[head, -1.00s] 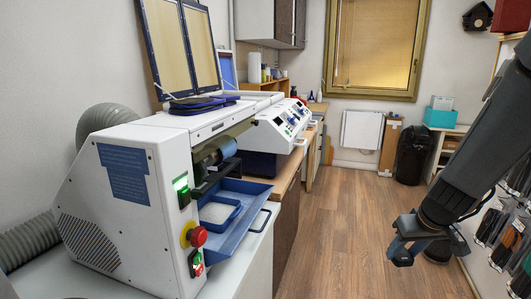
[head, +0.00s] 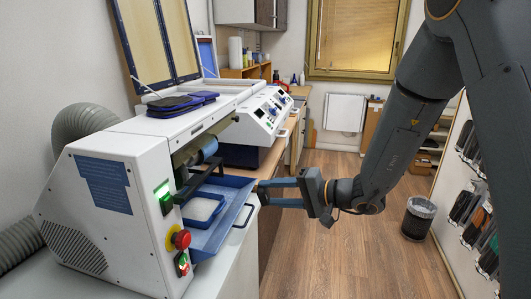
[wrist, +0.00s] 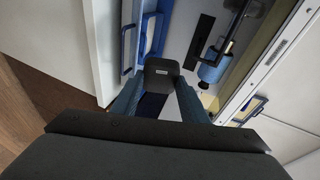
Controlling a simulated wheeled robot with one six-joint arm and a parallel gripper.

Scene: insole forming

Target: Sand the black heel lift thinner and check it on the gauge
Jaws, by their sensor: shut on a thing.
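In the wrist view, the black heel lift (wrist: 161,72), with a small pale label, is held between the two blue fingers of my gripper (wrist: 159,88). My gripper is shut on it. The white sanding machine (head: 110,215) has a blue drum (head: 207,149) above the tray. The drum also shows in the wrist view (wrist: 213,66), to the right of the lift and apart from it. I cannot identify the gauge.
A red emergency stop (head: 181,239) and a lit green switch (head: 164,198) sit on the machine's front. A white control console (head: 264,118) stands beyond it. A lined bin (head: 418,218) stands on the floor to the right. The aisle floor (head: 340,245) is clear.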

